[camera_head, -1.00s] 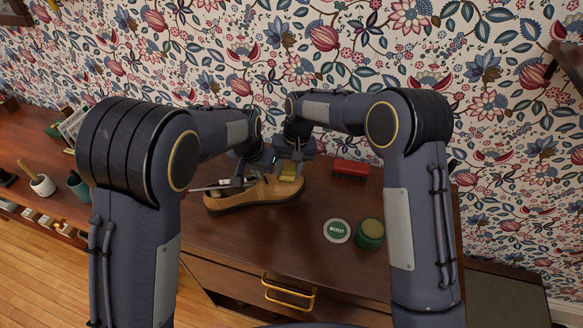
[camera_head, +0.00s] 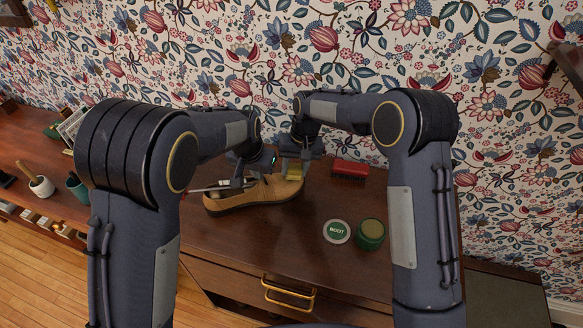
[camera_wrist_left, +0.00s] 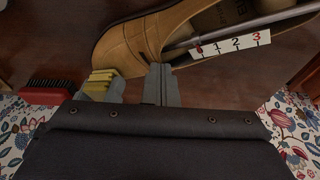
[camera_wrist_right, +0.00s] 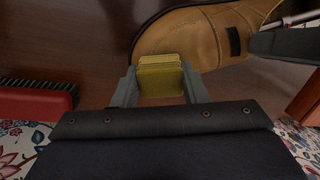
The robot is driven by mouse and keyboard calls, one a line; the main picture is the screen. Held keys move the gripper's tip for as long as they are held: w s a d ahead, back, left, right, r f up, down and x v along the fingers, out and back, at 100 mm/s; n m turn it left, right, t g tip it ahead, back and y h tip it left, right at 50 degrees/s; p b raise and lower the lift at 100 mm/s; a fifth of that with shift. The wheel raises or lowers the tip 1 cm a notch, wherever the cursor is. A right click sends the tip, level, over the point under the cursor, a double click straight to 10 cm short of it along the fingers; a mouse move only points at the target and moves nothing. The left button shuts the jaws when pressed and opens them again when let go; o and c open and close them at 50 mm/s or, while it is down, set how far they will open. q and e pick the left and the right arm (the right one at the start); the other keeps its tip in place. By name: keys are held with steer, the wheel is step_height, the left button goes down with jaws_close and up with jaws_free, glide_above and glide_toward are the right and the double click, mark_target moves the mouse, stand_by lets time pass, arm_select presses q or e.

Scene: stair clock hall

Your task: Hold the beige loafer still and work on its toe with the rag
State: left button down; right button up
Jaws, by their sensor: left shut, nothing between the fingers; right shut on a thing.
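The beige loafer (camera_head: 258,194) lies on the dark wooden top, toe to the right in the head view. A rod with a white numbered strip (camera_wrist_left: 236,43) lies in its opening. My left gripper (camera_head: 247,182) is shut and empty at the loafer's side; in the left wrist view its fingertips (camera_wrist_left: 161,72) overlap the shoe's edge, and I cannot tell whether they press on it. My right gripper (camera_wrist_right: 162,84) is shut on the folded yellow rag (camera_wrist_right: 160,66), which is at the edge of the loafer's toe (camera_wrist_right: 180,36). Contact between rag and leather is not clear.
A red brush (camera_head: 350,170) lies behind and right of the toe. A round BOOT lid (camera_head: 337,231) and an open green jar (camera_head: 370,235) stand at the front right. The patterned wall is close behind. Bare wood shows in front of the loafer.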

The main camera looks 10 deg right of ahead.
steer(key=shift+s+a, duration=0.2)
steer(key=shift+a, duration=0.45)
steer(key=shift+s+a, duration=0.2)
steer(key=shift+a, duration=0.45)
steer(key=shift+w+d, duration=0.1)
steer(key=shift+d, duration=0.25)
steer(key=shift+w+d+f, duration=0.1)
steer(key=shift+w+d, duration=0.1)
steer(key=shift+d, duration=0.3)
steer(key=shift+w+d, duration=0.15)
steer(key=shift+d, duration=0.35)
steer(key=shift+w+d+r, duration=0.1)
steer(key=shift+d+r, duration=0.15)
steer(key=shift+r, duration=1)
steer(key=shift+d+r, duration=0.2)
steer(key=shift+r, duration=1.05)
